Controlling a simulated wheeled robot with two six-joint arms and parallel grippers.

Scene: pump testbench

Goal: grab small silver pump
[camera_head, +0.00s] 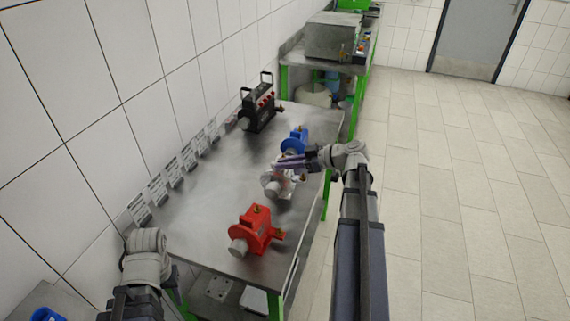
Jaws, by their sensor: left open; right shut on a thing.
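The small silver pump (273,187) stands on the metal table, between a blue pump and a red pump. My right gripper (284,163) reaches in from the right and is shut on the silver pump at its upper part. The gripper and wrist hide some of the pump's top and back. My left arm shows at the bottom left, short of the table's near left corner; its fingers are out of the picture.
The red pump (255,229) stands nearer on the metal table (200,220). The blue pump (293,141) is just behind my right gripper. A black device with handles (258,113) stands at the far end.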

